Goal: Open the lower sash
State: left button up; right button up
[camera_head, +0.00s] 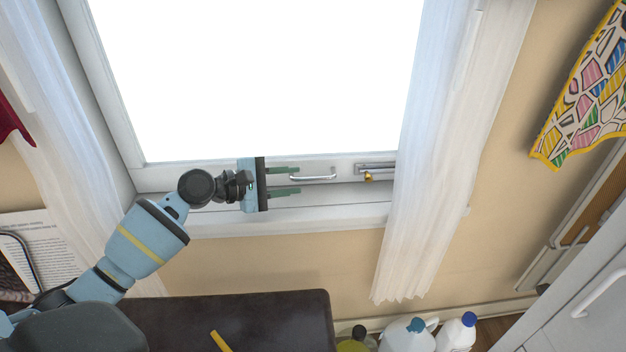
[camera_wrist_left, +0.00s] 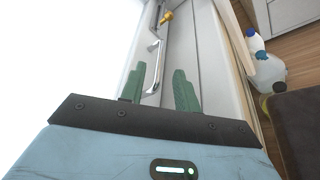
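The lower sash (camera_head: 215,172) is a white frame around a bright pane, and its bottom rail runs just above the sill. A silver bar handle (camera_head: 313,178) sits on this rail, and it also shows in the left wrist view (camera_wrist_left: 152,68). A brass-knobbed latch (camera_head: 369,176) is to the right of the handle. My left gripper (camera_head: 298,180) is open, its green fingers pointing right toward the handle's left end. In the left wrist view the fingers (camera_wrist_left: 158,88) stand apart with the handle's near end between or just beyond them; contact cannot be told. My right gripper is not in view.
White curtains hang at the left (camera_head: 60,120) and right (camera_head: 430,170) of the window. A dark brown padded seat or top (camera_head: 260,320) lies below the sill. Several bottles (camera_head: 408,336) stand at the lower right, near a white cabinet (camera_head: 580,310).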

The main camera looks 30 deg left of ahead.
aim_at(313, 179)
pick_arm(q)
jog(key=b+x, duration=0.1)
jog(key=x, duration=0.5)
grip_shut()
dwell(0.3)
